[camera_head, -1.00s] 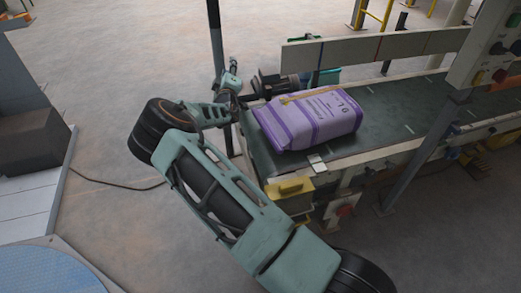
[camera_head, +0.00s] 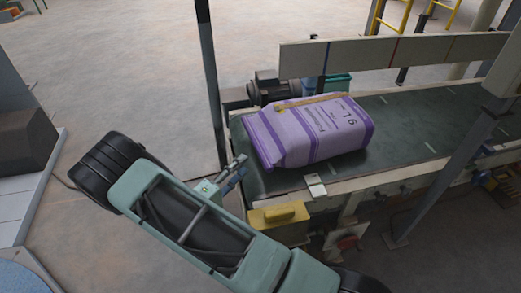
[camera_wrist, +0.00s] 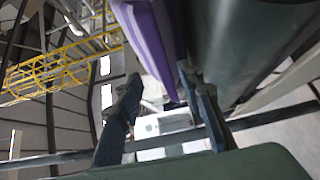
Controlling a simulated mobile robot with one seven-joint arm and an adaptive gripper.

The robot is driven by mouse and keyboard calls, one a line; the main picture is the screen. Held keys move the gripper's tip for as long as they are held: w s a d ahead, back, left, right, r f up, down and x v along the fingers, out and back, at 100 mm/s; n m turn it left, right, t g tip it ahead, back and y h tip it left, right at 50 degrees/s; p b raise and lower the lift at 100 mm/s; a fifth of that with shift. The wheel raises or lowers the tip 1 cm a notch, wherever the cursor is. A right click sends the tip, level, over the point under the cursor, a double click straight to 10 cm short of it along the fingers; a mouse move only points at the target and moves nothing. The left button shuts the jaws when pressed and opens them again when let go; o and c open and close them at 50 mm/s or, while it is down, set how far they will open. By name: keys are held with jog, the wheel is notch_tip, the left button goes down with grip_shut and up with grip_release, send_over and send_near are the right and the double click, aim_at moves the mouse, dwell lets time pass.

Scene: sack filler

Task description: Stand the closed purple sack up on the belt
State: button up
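The purple sack (camera_head: 310,132) lies on its side near the left end of the dark green belt (camera_head: 410,115). A tan strip runs along its upper back edge, and dark print shows on its face. My gripper (camera_head: 240,168) is just left of the sack's left end, apart from it, close to the belt's end edge. In the wrist view the two fingers of my gripper (camera_wrist: 160,82) stand apart with nothing between them. The sack (camera_wrist: 150,30) shows at the top there, beyond the fingers, with the belt (camera_wrist: 240,45) to its right.
A pale guard rail (camera_head: 390,52) runs along the belt's far side. A dark post (camera_head: 212,80) stands left of the belt, by a motor (camera_head: 272,88). A yellow box (camera_head: 278,217) is fixed at the near corner. A slanted grey post (camera_head: 440,185) stands in front at right.

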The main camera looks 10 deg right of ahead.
aim_at(258, 152)
jog(key=shift+s, duration=0.15)
jog(key=b+x, duration=0.1)
jog(key=x, duration=1)
jog(key=shift+s+a, duration=0.1)
jog(key=c, duration=0.5)
grip_shut()
